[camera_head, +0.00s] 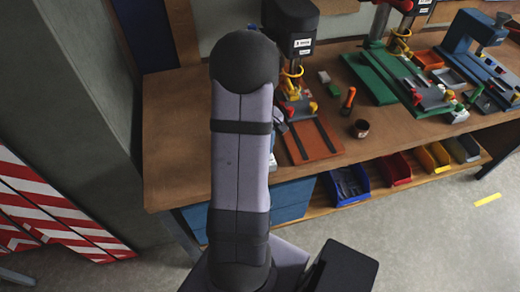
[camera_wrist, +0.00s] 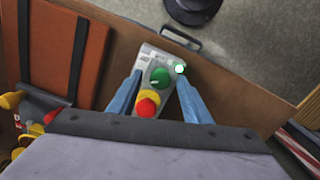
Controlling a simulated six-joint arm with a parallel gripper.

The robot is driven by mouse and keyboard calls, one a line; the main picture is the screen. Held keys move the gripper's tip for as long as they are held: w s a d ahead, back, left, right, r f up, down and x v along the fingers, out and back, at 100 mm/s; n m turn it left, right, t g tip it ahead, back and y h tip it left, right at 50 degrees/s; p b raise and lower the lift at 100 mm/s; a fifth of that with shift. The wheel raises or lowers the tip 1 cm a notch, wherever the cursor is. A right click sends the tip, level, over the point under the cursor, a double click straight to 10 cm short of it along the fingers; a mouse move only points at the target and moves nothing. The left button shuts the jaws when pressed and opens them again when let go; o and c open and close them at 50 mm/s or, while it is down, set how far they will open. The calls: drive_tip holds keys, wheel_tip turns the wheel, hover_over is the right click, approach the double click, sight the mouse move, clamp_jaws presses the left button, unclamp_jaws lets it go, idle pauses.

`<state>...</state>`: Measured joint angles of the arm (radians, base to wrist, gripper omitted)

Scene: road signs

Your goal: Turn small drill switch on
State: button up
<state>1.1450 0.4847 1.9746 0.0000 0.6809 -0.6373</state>
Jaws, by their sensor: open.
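The switch box (camera_wrist: 148,107) is a small grey box in the wrist view. It carries a green round knob (camera_wrist: 162,78), a red button (camera_wrist: 147,104) on a yellow ring, and a bright white-green lamp (camera_wrist: 180,69) at its far right corner. My gripper (camera_wrist: 160,79) is open, with one blue finger on each side of the box; whether they touch it I cannot tell. In the head view a drill (camera_head: 293,30) with a black head stands over an orange-red base (camera_head: 315,145). My arm hides the switch box and most of the gripper there.
The orange-red base also shows in the wrist view (camera_wrist: 62,45), left of the box. A grey handle (camera_wrist: 181,39) is by the bench edge. A dark cup (camera_head: 360,129) and an orange-handled tool (camera_head: 348,100) stand on the brown workbench (camera_head: 172,130). Green and blue machines stand right.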

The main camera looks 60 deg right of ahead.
drive_tip(key=shift+r+b, duration=1.05)
drive_tip(key=shift+r, duration=2.65)
drive_tip(key=shift+w+d+m, duration=0.2)
drive_tip(key=shift+d+m, duration=0.15)
drive_tip(key=shift+m, duration=0.65)
drive_tip(key=shift+f+m+h, duration=0.25)
drive_tip(key=shift+m+h, duration=0.05)
drive_tip(key=shift+m, duration=0.2)
drive_tip(key=s+a+f+m+y, duration=0.1)
drive_tip(key=s+a+f+m, duration=0.15)
drive_tip(key=a+f, duration=0.2)
drive_tip(key=w+a+n, duration=0.2)
drive_tip(key=a+n, duration=0.1)
drive_tip(key=a, duration=0.7)
drive_tip(key=w+a+r+n, duration=0.1)
drive_tip(key=w+a+n, duration=0.2)
drive_tip(key=a, duration=0.8)
drive_tip(key=w+a+n, duration=0.3)
drive_tip(key=a+n, duration=0.2)
drive_tip(key=a, duration=0.5)
drive_tip(key=shift+a+r, duration=0.25)
